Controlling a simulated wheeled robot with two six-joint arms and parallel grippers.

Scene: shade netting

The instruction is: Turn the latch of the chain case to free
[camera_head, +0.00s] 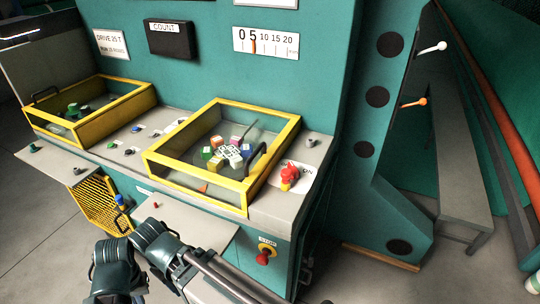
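No part is labelled as the chain case. The nearer yellow-framed clear case (197,196) sits on the machine's ledge with coloured pieces and a white gridded part inside; a black curved handle (256,160) is on its right side. A red knob (289,175) stands on a white label reading "ON" to its right. A low yellow mesh guard (98,207) hangs under the ledge at left, with a small blue upright handle (119,200) at its edge. I cannot tell which is the latch.
A second yellow-framed case (88,126) stands at the left. Grey shelves jut forward below the ledge. A red stop knob (264,256) is on the front panel. White (432,48) and orange (414,102) levers stick out at right. Floor at left is clear.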

